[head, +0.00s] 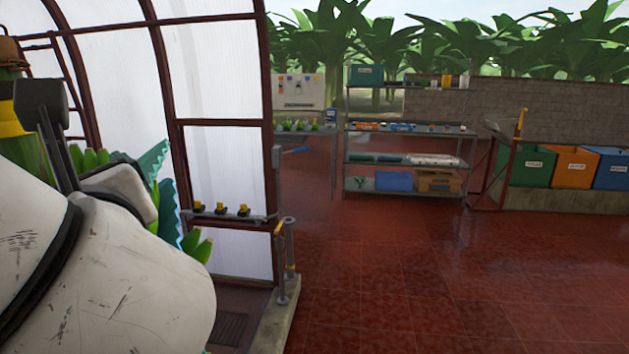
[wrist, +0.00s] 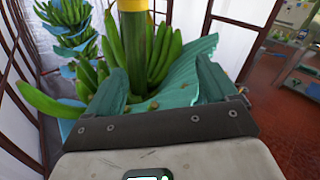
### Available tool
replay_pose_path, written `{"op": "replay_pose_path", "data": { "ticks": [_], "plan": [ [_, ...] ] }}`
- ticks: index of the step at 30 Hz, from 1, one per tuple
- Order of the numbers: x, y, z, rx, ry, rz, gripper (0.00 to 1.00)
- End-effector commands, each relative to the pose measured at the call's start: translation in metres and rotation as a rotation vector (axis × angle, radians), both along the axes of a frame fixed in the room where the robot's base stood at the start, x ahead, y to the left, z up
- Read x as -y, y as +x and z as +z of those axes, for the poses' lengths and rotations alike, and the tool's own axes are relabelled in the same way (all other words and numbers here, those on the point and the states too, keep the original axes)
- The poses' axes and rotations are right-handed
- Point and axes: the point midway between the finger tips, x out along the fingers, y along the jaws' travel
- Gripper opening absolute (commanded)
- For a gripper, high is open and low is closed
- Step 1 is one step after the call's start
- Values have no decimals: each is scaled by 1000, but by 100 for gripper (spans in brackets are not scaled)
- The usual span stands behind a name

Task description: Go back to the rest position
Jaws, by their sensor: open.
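In the wrist view, my gripper (wrist: 158,80) is open, its two teal-grey fingers apart at the left and right. A thick green stem (wrist: 136,62) with a yellow band (wrist: 134,6) at its top stands upright in front of the fingers. I cannot tell how close it is. Green bananas (wrist: 165,55) hang around the stem, with a torn teal sheet (wrist: 185,75) beside them. In the head view, my white arm fills the lower left and hides much of the bunch. The teal sheet (head: 157,165) and a few bananas (head: 202,250) show past it.
Another banana bunch with blue sheets (wrist: 75,40) hangs behind at left in the wrist view. A framed translucent wall (head: 225,150) and a post (head: 290,255) stand close right of my arm. Shelves (head: 405,133) and coloured bins (head: 570,167) are farther off. The red floor (head: 440,290) is clear.

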Motion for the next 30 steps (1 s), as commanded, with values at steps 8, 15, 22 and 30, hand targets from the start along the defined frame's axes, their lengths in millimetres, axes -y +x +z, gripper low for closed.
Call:
{"op": "replay_pose_path", "data": {
  "ticks": [8,15,22,30],
  "plan": [
    [54,42,-19,198,-246,-101,86],
    [137,87,-58,441,-671,-201,86],
    [236,115,-128,627,-1221,-191,86],
    [353,103,-239,701,-1801,54,86]
  ]
}}
